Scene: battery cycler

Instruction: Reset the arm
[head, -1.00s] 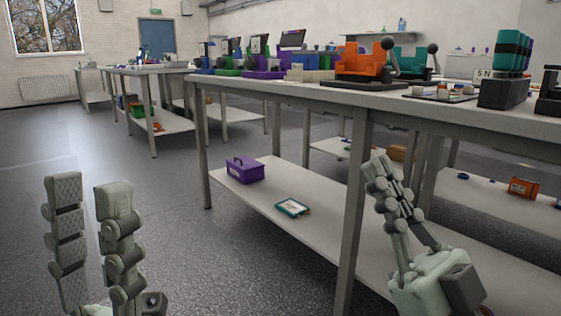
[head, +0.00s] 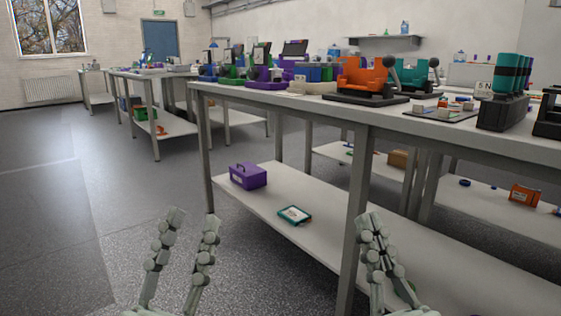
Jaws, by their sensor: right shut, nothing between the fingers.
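My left gripper (head: 188,218) is at the bottom left of the head view, over the grey floor. Its two fingers point up and stand well apart, with nothing between them. My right gripper (head: 372,216) is at the bottom, right of the middle, in front of the near workbench's leg and lower shelf. Its fingers are together and hold nothing. Both grippers are apart from the benches as far as the view shows.
The near workbench (head: 310,107) carries an orange device (head: 362,78), a teal bottle rack (head: 505,85) and other equipment. Its lower shelf (head: 330,236) holds a purple toolbox (head: 248,176) and a teal-edged tray (head: 295,215). The floor (head: 50,220) at left is clear.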

